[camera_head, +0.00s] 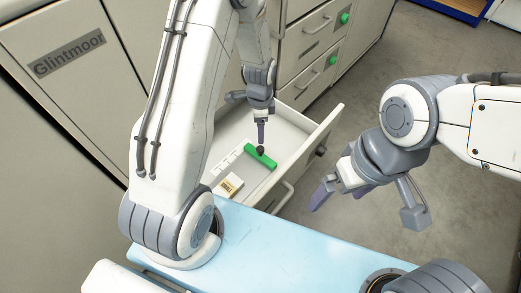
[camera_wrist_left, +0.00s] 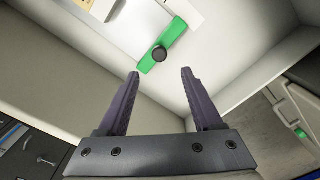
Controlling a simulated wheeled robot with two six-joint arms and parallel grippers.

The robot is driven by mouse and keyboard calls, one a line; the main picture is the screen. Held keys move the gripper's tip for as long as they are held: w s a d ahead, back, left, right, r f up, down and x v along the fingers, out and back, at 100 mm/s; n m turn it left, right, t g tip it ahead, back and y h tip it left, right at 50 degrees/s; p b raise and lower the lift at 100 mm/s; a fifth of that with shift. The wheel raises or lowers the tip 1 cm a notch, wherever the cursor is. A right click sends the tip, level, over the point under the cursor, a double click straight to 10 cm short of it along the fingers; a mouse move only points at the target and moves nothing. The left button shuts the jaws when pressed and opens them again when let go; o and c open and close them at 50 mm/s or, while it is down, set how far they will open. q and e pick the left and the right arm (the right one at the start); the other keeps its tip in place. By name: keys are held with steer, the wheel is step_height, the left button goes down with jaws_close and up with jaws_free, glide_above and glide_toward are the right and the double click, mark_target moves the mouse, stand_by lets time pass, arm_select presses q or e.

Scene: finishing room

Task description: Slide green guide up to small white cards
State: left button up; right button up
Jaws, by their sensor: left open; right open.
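The green guide (camera_head: 268,161) lies in the open drawer and carries a dark round knob (camera_head: 260,149). The row of small white cards (camera_head: 227,160) lies to its left on the drawer floor. In the left wrist view the guide (camera_wrist_left: 175,33) runs diagonally, its upper end close to a white piece (camera_wrist_left: 184,12); I cannot tell whether they touch. My left gripper (camera_head: 261,138) is open above the guide. In its wrist view the empty open fingers (camera_wrist_left: 160,73) point at the knob (camera_wrist_left: 159,54), which lies just beyond the tips. My right gripper (camera_head: 323,194) is open outside the drawer.
A small tan box (camera_head: 229,186) lies in the drawer near the cards. The drawer (camera_head: 318,135) has raised walls around them. A light blue surface (camera_head: 290,250) is in front. Cabinet drawers with green tags (camera_head: 333,60) stand behind. Open floor lies to the right.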

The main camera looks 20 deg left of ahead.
mark_target(260, 148)
arm_select(q)
step_height(260, 148, down, 10)
steer(key=b, duration=0.2)
steer(key=shift+r+b, duration=0.25)
steer(key=shift+b, duration=0.05)
jaws_close()
stand_by(1.2)
